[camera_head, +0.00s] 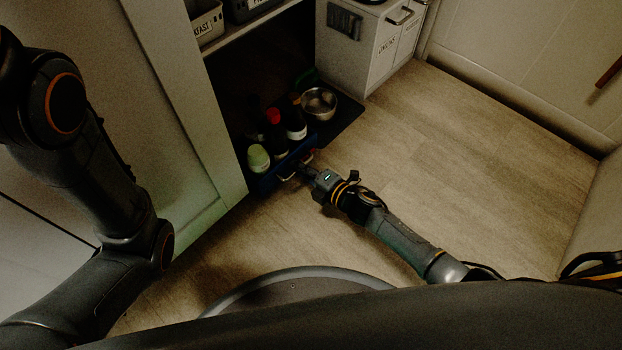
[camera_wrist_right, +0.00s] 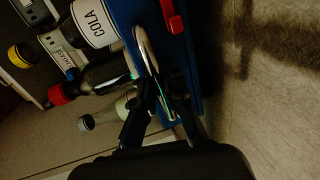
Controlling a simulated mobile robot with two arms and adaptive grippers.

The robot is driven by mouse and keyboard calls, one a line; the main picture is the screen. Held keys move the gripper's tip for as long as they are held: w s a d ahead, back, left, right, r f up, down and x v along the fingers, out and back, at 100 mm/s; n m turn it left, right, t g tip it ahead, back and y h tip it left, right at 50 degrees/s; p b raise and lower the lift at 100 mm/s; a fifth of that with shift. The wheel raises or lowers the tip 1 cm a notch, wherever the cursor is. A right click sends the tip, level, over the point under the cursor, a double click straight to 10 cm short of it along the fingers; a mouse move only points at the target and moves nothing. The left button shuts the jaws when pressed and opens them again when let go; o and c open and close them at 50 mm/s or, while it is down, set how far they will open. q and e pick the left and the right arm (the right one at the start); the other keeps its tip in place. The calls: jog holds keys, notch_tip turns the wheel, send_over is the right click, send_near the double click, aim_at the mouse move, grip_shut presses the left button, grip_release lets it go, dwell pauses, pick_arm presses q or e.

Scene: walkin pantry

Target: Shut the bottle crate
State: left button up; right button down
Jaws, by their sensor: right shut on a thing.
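The blue bottle crate (camera_head: 266,184) stands low at the pantry opening, with several bottles upright in it. A pale-green-topped bottle (camera_head: 258,158) and a red-capped dark bottle (camera_head: 274,132) show in the head view.
A metal bowl (camera_head: 319,103) is on a dark surface behind the crate. A white drawer unit (camera_head: 372,50) stands at the back right. A pale panel (camera_head: 205,130) borders the opening on the left. The wood floor (camera_head: 470,150) to the right is clear.

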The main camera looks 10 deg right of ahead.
aim_at(290, 160)
jog(key=shift+w+a+r+b, duration=0.1)
jog(key=shift+w+a+b, duration=0.1)
jog(key=shift+w+a, duration=0.55)
jog(key=shift+w+a+b, duration=0.2)
jog(key=shift+w+a, duration=0.3)
jog(key=shift+w, duration=0.4)
jog(key=c, duration=1.7)
grip_release()
jog(key=shift+s+d, duration=0.3)
jog(key=shift+s, duration=0.1)
jog(key=v, duration=1.1)
